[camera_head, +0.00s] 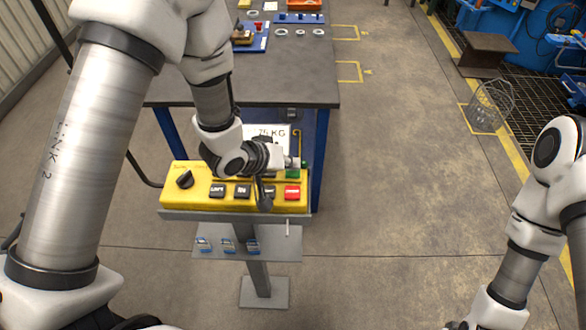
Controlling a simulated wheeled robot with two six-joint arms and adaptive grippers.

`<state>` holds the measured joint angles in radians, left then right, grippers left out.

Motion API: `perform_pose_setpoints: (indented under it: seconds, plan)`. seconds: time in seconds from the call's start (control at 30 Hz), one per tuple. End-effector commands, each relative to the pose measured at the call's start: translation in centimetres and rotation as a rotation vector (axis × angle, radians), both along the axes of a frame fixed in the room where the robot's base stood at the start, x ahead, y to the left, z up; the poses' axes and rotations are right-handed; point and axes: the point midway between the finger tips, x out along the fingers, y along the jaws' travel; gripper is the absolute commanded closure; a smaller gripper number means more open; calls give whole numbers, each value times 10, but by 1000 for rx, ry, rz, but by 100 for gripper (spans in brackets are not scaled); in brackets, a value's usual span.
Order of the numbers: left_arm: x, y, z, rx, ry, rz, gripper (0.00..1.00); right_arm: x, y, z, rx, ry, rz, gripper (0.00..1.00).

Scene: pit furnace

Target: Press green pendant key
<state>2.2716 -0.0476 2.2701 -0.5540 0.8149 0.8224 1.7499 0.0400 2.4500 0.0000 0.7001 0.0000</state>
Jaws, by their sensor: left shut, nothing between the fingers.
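The yellow pendant box (235,201) stands on a post in front of the workbench. The green key (292,174) shows as a small patch at its upper right, partly hidden by my left gripper (297,163). The red key (292,192) is just below it. My left gripper reaches in from the left over the box, shut and empty, with its tip close to the green key. I cannot tell whether they touch. My right arm is at the lower right, with its gripper out of view.
A black knob (184,180) and several dark keys (242,191) are on the box. A dark lever-like shape (265,199) stands left of the red key. A shelf with padlocks (228,246) is below.

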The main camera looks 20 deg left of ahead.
Motion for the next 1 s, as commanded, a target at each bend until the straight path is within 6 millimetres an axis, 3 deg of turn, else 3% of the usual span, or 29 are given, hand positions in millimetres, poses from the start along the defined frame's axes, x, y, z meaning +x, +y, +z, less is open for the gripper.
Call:
perform_pose_setpoints:
  seconds: [0.77, 1.0]
  plan:
    - [0, 0, -7, 0, 1, -1, 100, 0, 0, -3, 0, 0, 0, 60]
    - [0, 0, 4, 0, 1, -1, 100, 0, 0, 8, 0, 0, 0, 60]
